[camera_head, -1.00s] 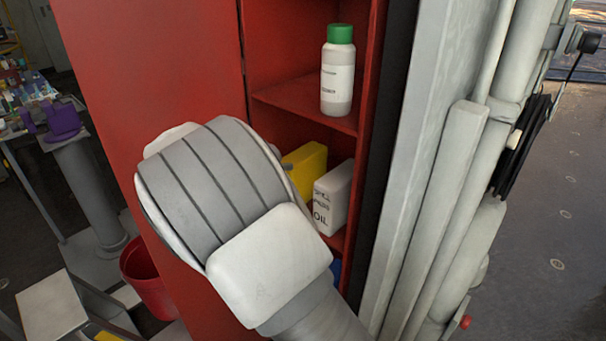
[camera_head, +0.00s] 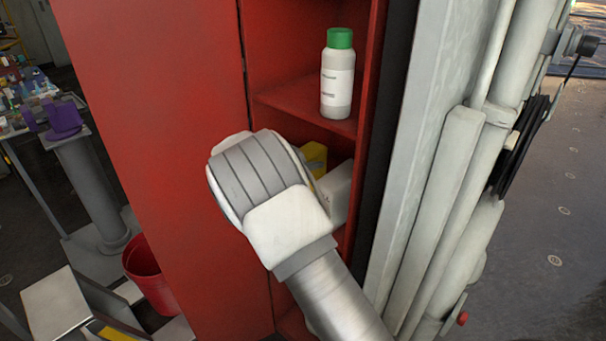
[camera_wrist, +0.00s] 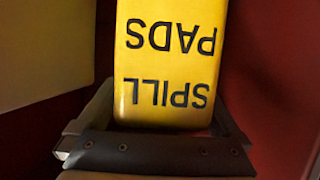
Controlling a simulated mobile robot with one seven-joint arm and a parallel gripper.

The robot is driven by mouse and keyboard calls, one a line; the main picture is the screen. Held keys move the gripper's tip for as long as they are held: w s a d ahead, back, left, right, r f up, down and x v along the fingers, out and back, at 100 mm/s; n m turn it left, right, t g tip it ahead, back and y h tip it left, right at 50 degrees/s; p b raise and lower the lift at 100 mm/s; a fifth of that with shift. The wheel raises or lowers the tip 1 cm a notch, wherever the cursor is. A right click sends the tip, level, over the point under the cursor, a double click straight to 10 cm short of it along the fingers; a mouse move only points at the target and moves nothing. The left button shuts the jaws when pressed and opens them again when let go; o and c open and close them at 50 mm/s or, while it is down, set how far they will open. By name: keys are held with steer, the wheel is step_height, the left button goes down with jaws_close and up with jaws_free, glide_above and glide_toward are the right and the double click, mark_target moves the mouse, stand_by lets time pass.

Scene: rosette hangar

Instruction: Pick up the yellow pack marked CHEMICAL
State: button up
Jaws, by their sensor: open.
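A yellow pack (camera_head: 315,156) stands on the middle shelf of the red cabinet, mostly hidden behind my arm in the head view. In the wrist view the yellow pack (camera_wrist: 168,60) fills the middle and shows upside-down black letters reading SPILL PADS. The word CHEMICAL does not show. My gripper (camera_wrist: 165,108) is open, with one finger on each side of the pack's near end. I cannot tell whether either finger touches it. My gripper is hidden behind my wrist in the head view.
A white carton (camera_head: 337,190) stands just right of the pack. A white bottle with a green cap (camera_head: 338,80) stands on the shelf above. Red cabinet walls (camera_head: 160,130) close in on the sides. A red bucket (camera_head: 150,275) stands on the floor at left.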

jaws_close()
stand_by(0.5)
